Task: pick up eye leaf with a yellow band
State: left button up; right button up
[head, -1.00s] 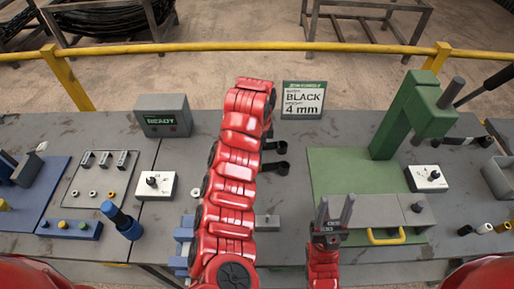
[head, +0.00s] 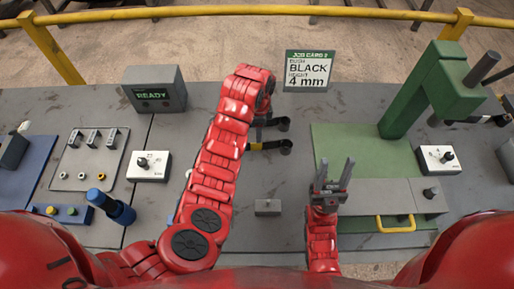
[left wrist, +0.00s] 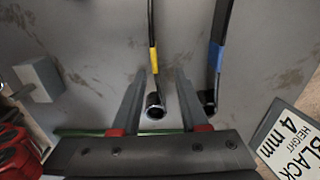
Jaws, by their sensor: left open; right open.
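The eye leaf with a yellow band (left wrist: 152,60) is a dark strip ending in a round eye. In the left wrist view its eye lies between the two fingers of my open left gripper (left wrist: 161,80); I cannot tell if they touch. My right gripper (head: 335,168) is open and empty over the front of the green plate.
A job card (head: 307,71) reading BLACK, 4 mm stands behind the leaves. A grey READY box (head: 154,90) is at the back left. A green press (head: 425,90) rises at the right. A small grey block (head: 268,207) sits on otherwise clear bench.

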aim_at(250, 147)
pick_arm(q)
jog(key=shift+s+f, duration=0.1)
jog(key=shift+f, duration=0.75)
jog(key=f, duration=0.1)
jog(key=f+p, duration=0.1)
jog(key=f, duration=0.1)
jog(key=shift+s+a+f+p, duration=0.25)
jog(key=shift+s+f+p, duration=0.1)
jog(key=shift+s, duration=0.05)
jog(key=shift+f, duration=0.5)
grip_shut()
jog(key=shift+w, duration=0.1)
